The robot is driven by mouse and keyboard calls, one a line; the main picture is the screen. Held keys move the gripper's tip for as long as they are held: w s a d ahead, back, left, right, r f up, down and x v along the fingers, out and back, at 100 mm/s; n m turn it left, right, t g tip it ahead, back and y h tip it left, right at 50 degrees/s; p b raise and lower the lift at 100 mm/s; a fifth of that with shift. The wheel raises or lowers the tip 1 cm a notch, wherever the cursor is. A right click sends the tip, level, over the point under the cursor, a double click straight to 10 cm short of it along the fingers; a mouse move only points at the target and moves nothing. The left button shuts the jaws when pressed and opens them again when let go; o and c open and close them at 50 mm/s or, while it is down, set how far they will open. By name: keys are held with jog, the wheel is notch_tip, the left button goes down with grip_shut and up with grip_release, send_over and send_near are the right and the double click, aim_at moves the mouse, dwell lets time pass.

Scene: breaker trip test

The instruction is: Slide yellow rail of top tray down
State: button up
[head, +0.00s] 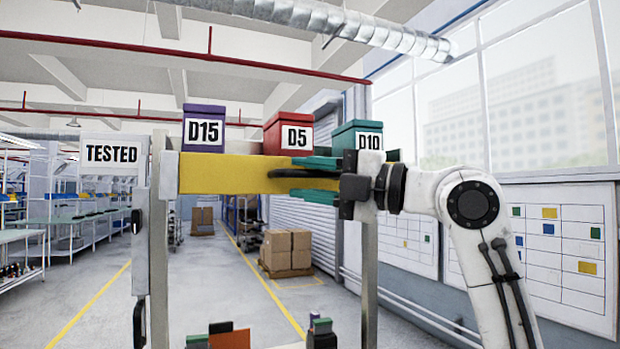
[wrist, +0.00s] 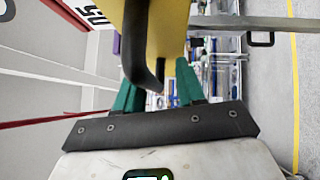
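The yellow rail (head: 225,174) runs level across the front of the top tray, between two upright posts, in the head view. Its yellow face also fills the top middle of the wrist view (wrist: 165,25). A black bar handle (wrist: 142,72) sticks out from the rail. My gripper (head: 292,179) is at the right part of the rail, its green fingers one above and one below the handle. In the wrist view the fingers (wrist: 157,80) stand apart with the handle's end between them, and a gap shows beside it. The gripper looks open, not clamped.
A purple D15 box (head: 204,128), a red D5 box (head: 287,133) and a teal D10 box (head: 357,135) stand above the rail. A TESTED sign (head: 111,155) is at left. Colored parts (head: 230,339) sit lower down. Open floor and cartons (head: 287,248) lie behind.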

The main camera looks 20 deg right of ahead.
jog(key=b+v, duration=0.2)
jog(key=v, duration=0.8)
jog(key=shift+s+d+b, duration=0.2)
jog(key=shift+s+b, duration=0.1)
jog(key=shift+b, duration=0.1)
jog(key=shift+f, duration=0.1)
dwell(0.5)
